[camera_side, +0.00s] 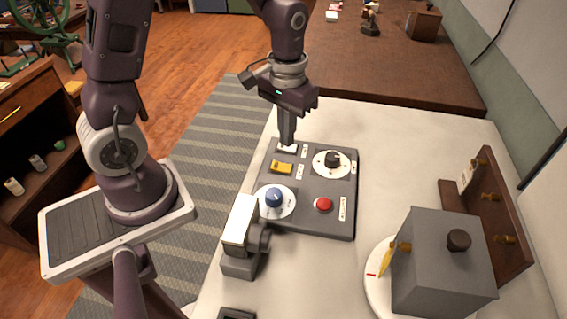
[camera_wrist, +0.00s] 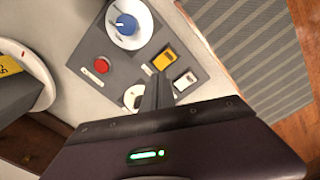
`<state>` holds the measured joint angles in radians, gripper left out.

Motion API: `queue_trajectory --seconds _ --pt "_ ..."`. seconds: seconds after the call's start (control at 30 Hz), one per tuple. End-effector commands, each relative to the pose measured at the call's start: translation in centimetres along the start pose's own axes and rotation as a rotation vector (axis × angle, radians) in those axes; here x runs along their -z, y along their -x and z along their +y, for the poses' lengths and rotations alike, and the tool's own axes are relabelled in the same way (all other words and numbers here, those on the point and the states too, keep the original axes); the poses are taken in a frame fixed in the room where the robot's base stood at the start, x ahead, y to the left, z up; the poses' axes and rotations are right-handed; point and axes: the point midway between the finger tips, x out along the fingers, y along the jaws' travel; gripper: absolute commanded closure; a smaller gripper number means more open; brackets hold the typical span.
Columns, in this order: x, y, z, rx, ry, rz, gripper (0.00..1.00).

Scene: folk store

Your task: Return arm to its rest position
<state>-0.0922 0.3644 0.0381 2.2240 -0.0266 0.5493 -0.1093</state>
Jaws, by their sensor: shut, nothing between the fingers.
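My gripper (camera_side: 287,140) is shut and empty. It points down over the far left corner of a grey control panel (camera_side: 300,205) on the white table. Its tips are at or just above a white switch (camera_side: 288,148); I cannot tell if they touch. In the wrist view the shut fingers (camera_wrist: 157,92) reach toward the panel between the white switch (camera_wrist: 185,80) and a partly hidden dial (camera_wrist: 132,96). The panel also has a yellow switch (camera_side: 282,167), a black knob (camera_side: 333,159), a blue knob (camera_side: 274,197) and a red button (camera_side: 323,204).
A grey box (camera_side: 440,262) with a brown knob stands on a round white plate at the right, before a wooden peg rack (camera_side: 500,215). A grey device with a white top (camera_side: 240,222) stands left of the panel. A brown table (camera_side: 400,75) lies behind. Bare white tabletop shows right of the panel.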

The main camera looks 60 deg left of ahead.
Motion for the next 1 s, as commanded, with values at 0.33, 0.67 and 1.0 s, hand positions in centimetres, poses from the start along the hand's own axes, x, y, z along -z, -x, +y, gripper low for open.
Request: queue_trajectory --seconds 0.33,0.67,1.0 --pt "-9.6 14.2 0.5 -0.055 -0.173 0.331 1.0" --pt "-15.9 16.4 -0.4 -0.063 -0.256 0.484 1.0" --pt "-15.9 16.4 -0.4 -0.063 -0.256 0.484 1.0"
